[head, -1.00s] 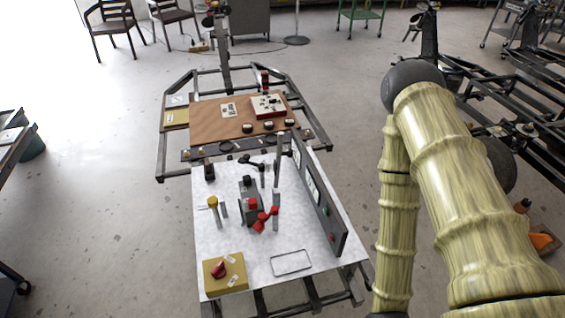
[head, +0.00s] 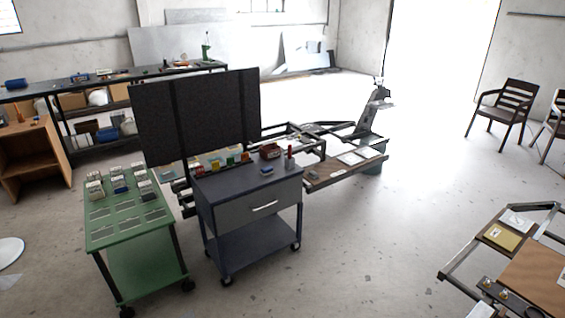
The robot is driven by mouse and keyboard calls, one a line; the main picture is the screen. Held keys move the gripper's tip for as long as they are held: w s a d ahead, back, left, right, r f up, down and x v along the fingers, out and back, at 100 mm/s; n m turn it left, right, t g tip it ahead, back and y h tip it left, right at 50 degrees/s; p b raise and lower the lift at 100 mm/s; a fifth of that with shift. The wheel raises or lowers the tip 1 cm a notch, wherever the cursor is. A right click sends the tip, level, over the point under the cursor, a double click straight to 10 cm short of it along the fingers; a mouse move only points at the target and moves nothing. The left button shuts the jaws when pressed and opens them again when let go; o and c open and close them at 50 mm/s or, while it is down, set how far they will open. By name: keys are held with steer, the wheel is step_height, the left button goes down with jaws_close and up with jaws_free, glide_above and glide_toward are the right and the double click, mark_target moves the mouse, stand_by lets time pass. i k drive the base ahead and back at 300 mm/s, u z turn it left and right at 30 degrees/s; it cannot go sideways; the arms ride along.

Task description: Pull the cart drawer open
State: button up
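The dark grey cart (head: 254,184) stands left of the middle of the head view, on wheels, with a lower shelf. Its drawer (head: 259,208) is a grey front panel under the top, with a light bar handle (head: 265,206). The drawer front looks flush with the cart body. Several small coloured items and a brown box (head: 270,151) stand on the cart top. My arm and gripper do not show in the head view now.
A green cart (head: 127,217) with several small boxes stands left of the grey cart. A dark upright panel (head: 196,118) and a bench (head: 345,166) stand behind. A framed table (head: 530,265) is at the lower right. Clear floor lies between it and the cart.

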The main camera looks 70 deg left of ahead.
mark_target(230, 215)
steer(key=z, duration=1)
steer(key=i, duration=0.2)
steer(key=u, duration=3.6)
steer(key=i, duration=0.5)
steer(key=u, duration=0.2)
steer(key=k, duration=0.35)
steer(key=u, duration=0.3)
steer(key=i, duration=1.35)
steer(key=z, duration=0.25)
